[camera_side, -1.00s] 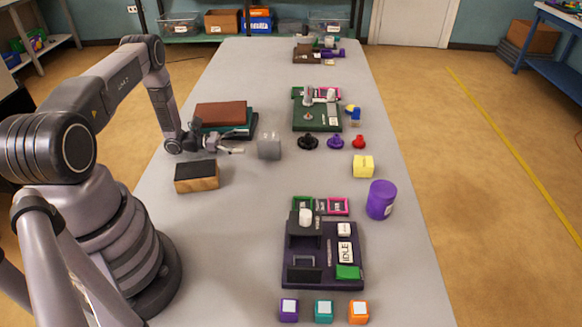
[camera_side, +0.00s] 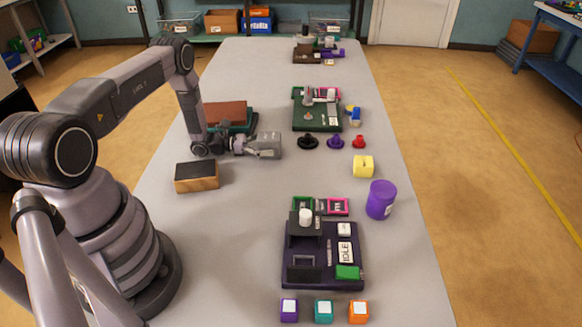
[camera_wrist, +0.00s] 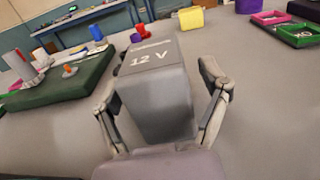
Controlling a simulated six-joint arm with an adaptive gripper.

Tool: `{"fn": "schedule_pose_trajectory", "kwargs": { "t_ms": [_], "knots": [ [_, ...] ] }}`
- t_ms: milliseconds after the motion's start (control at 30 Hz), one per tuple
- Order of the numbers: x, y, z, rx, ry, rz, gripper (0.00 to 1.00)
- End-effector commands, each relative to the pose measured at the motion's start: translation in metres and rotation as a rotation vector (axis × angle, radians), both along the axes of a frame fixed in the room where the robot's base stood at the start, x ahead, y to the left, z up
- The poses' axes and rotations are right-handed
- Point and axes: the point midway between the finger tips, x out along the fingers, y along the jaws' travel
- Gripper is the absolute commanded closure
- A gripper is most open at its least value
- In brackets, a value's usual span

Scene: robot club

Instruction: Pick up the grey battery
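The grey battery (camera_wrist: 160,95), a block marked "12 V", fills the middle of the wrist view, close to the camera. My gripper (camera_wrist: 163,100) has one finger on each side of it. The fingers are spread, and a narrow gap shows between the battery and the right finger; whether the left finger touches cannot be told. In the side view the battery (camera_side: 269,144) is on the table at the end of my gripper (camera_side: 262,147), which partly hides it.
Stacked books (camera_side: 226,115) lie just behind my wrist, and a wood block with a dark top (camera_side: 197,176) lies in front. Black (camera_side: 308,141), purple (camera_side: 336,142) and red (camera_side: 358,141) pieces stand right of the battery. A green station (camera_side: 310,118) is behind them.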

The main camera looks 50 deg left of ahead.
Motion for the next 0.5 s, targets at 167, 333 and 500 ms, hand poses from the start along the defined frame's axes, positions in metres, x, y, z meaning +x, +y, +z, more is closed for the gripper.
{"fn": "schedule_pose_trajectory", "kwargs": {
  "t_ms": [167, 333, 500],
  "knots": [
    [-0.0001, 0.0003, 0.0001, 0.0, 0.0, 0.0, 0.52],
    [-0.0001, 0.0003, 0.0001, 0.0, 0.0, 0.0, 0.74],
    [0.0001, 0.0005, 0.0008, 0.0, -0.003, 0.0, 0.92]
  ]
}}
